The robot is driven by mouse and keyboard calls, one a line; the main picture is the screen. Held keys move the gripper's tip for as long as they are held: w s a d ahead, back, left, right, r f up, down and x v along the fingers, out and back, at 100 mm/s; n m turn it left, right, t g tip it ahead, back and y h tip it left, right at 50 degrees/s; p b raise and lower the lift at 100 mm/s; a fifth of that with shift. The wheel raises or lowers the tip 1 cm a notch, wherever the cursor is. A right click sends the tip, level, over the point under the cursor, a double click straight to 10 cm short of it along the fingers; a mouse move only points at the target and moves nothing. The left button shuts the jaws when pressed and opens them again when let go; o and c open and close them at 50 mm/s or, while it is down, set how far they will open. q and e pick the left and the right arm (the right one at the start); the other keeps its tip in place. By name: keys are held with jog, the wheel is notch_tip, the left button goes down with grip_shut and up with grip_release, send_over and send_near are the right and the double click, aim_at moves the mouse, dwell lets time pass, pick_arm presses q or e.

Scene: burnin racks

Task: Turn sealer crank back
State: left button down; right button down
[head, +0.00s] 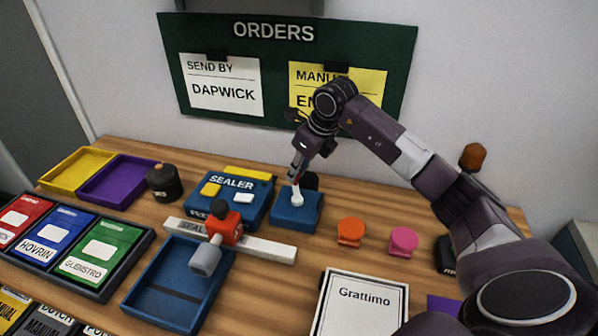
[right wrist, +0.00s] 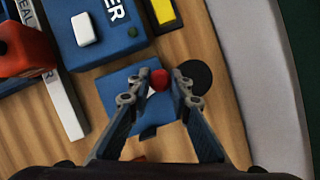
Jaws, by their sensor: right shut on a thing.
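The blue sealer (head: 228,202) stands on the wooden table, its label facing up. Beside it is a smaller blue block (head: 290,215) with a white piece (head: 297,200) on top, apparently the crank. In the right wrist view a red knob (right wrist: 159,80) shows above this block. My right gripper (head: 297,177) is over the block; in the right wrist view its fingers (right wrist: 164,80) are shut on the red knob. The arm and fingers hide part of the crank. My left gripper is not in view.
A red-and-grey press-like part (head: 224,225) sits on a white bar by an empty blue tray (head: 133,303). An orange item (head: 350,231) and a pink item (head: 403,240) stand to the right. Yellow and purple trays (head: 92,195) are at left. The wall board is behind.

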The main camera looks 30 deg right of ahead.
jog(key=n, duration=0.1)
jog(key=a+n+y, duration=0.1)
jog(key=n, duration=0.1)
jog(key=shift+w+a+r+n, duration=0.1)
jog(key=shift+w+a+n, duration=0.05)
jog(key=shift+w+n, duration=0.2)
jog(key=n, duration=0.1)
jog(key=a+n+g+y, duration=0.1)
jog(key=n, duration=0.1)
jog(key=shift+w+a+n, duration=0.15)
jog(key=shift+a+n, duration=0.1)
jog(key=n, duration=0.1)
jog(key=a+n+g+y, duration=0.1)
jog(key=n, duration=0.1)
jog(key=shift+a+n+g+b, duration=0.25)
jog(key=shift+n+g+b, duration=0.05)
jog(key=shift+b, duration=0.1)
jog(key=shift+s+a+n+g, duration=0.25)
jog(key=shift+n+g, duration=0.05)
jog(key=shift+n, duration=0.4)
jog(key=shift+s+a+n+g, duration=0.2)
jog(key=shift+a+n+g, duration=0.1)
jog(key=shift+n, duration=0.4)
jog(key=c, duration=1.7)
grip_release()
jog(key=shift+s, duration=0.1)
jog(key=shift+c, duration=0.2)
jog(key=v, duration=1.2)
